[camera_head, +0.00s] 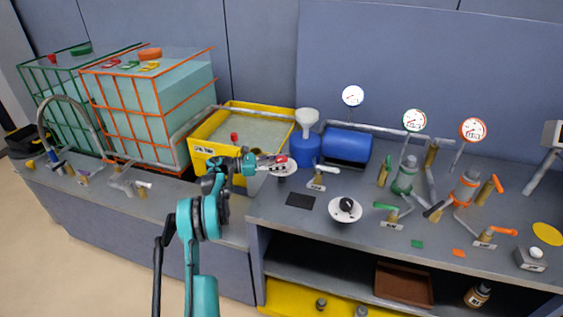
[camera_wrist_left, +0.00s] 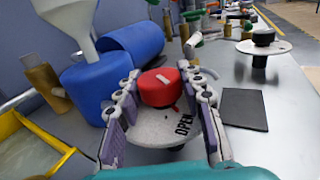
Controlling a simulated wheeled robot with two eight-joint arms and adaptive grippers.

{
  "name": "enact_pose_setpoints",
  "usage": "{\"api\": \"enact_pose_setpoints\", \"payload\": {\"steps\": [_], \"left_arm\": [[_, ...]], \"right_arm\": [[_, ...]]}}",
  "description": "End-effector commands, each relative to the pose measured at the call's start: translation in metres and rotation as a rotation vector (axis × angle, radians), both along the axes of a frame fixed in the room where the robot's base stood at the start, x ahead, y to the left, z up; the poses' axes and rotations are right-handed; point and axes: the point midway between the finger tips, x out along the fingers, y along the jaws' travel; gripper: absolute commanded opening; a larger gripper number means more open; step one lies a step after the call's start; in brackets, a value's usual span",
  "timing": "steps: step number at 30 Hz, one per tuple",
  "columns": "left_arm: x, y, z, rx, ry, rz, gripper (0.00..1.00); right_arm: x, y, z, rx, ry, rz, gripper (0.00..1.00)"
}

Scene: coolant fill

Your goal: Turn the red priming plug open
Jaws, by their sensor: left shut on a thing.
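The red priming plug (camera_wrist_left: 158,90) sits on a round white disc (camera_wrist_left: 145,132) with the word OPEN printed on its right part. The plug's top carries a short pale mark. My left gripper (camera_wrist_left: 161,80) is shut on the plug, with one finger on each side of it. In the head view the left gripper (camera_head: 272,161) reaches over the bench's left end to the white disc (camera_head: 289,169), and its fingers cover most of the plug. My right gripper shows in neither view.
A blue canister with a white funnel (camera_head: 307,122) and a blue tank (camera_head: 347,147) stand just behind the plug. A yellow tub (camera_head: 203,163) is to the left. A black knob on a white disc (camera_head: 345,205) and several valves and gauges stand to the right.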

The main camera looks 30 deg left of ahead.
Motion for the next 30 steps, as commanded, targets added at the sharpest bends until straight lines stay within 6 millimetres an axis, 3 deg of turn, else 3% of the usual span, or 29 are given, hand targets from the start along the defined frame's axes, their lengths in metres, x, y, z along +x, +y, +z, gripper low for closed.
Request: {"api": "enact_pose_setpoints", "payload": {"steps": [9, 26, 27, 29, 30], "left_arm": [[0.0006, -0.0008, -0.0007, 0.001, 0.001, -0.129, 0.09], [0.0005, -0.0017, -0.0009, 0.001, 0.001, -0.157, 0.09], [0.0005, -0.0017, -0.0008, 0.001, 0.001, -0.157, 0.45], [0.0005, -0.0015, -0.0008, 0.001, 0.001, -0.157, 0.60], [0.0005, -0.0015, -0.0007, 0.001, 0.001, -0.157, 0.60]], "right_arm": [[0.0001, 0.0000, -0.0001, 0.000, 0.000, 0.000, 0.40], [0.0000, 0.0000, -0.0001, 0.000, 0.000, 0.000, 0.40], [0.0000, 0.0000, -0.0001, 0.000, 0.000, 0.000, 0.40], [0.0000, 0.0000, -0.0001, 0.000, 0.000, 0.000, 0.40], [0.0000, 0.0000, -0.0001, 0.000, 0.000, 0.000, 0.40]]}}
